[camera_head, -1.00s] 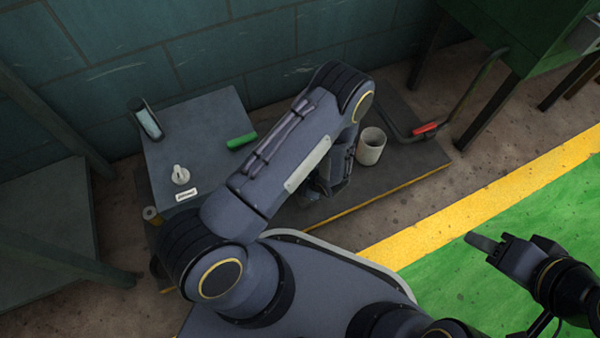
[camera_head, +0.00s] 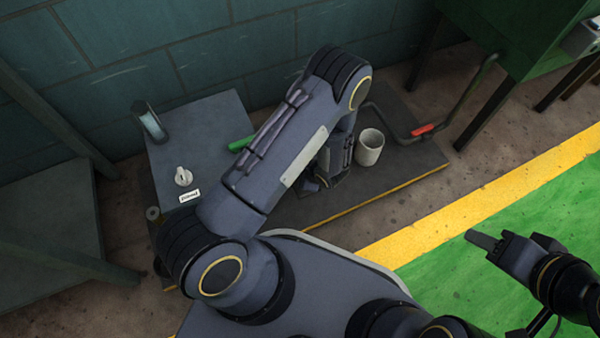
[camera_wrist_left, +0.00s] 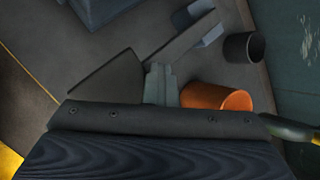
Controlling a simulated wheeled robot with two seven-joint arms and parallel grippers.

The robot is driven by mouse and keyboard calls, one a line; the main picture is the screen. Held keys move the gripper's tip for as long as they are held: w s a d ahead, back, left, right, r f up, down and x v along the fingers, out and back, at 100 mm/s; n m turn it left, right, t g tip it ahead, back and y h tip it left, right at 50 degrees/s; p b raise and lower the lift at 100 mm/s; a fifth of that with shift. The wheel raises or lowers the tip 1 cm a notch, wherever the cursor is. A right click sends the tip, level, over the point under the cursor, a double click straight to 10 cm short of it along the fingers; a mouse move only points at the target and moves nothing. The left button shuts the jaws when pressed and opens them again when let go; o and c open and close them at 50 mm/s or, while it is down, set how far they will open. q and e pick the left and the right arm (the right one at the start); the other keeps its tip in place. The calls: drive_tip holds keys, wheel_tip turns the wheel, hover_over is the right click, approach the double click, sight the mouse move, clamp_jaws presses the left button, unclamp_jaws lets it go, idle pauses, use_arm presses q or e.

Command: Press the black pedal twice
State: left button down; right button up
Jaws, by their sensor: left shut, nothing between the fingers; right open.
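My left gripper shows in the left wrist view (camera_wrist_left: 160,84), its fingers together with nothing between them. A dark, flat wedge-shaped plate (camera_wrist_left: 108,90), which looks like the black pedal, lies just left of the fingertips. I cannot tell whether they touch it. In the head view my left arm reaches over the dark platform (camera_head: 398,172) and hides the pedal; only part of the left wrist and gripper shows low beside the arm. My right gripper (camera_head: 488,241) is open and empty over the green floor at the lower right.
A pale cup (camera_head: 370,147) stands right of my left arm. A bent lever with a red grip (camera_head: 422,131) is farther right. A grey box top (camera_head: 205,125) holds a white knob (camera_head: 183,177) and a green handle (camera_head: 241,144). An orange cup (camera_wrist_left: 215,97) is close right of my left fingers.

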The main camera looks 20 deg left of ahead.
use_arm(q)
drive_tip(key=shift+s+d+r, duration=0.15)
drive_tip(key=shift+s+r, duration=0.05)
drive_tip(key=shift+r, duration=0.25)
drive_tip(key=shift+w, duration=0.1)
drive_tip(key=shift+b, duration=0.3)
drive_tip(key=shift+w+r, duration=0.1)
drive_tip(key=shift+w+a+f+b, duration=0.1)
drive_tip(key=shift+a+f+b, duration=0.1)
drive_tip(key=shift+f+b, duration=0.25)
drive_tip(key=shift+r, duration=0.1)
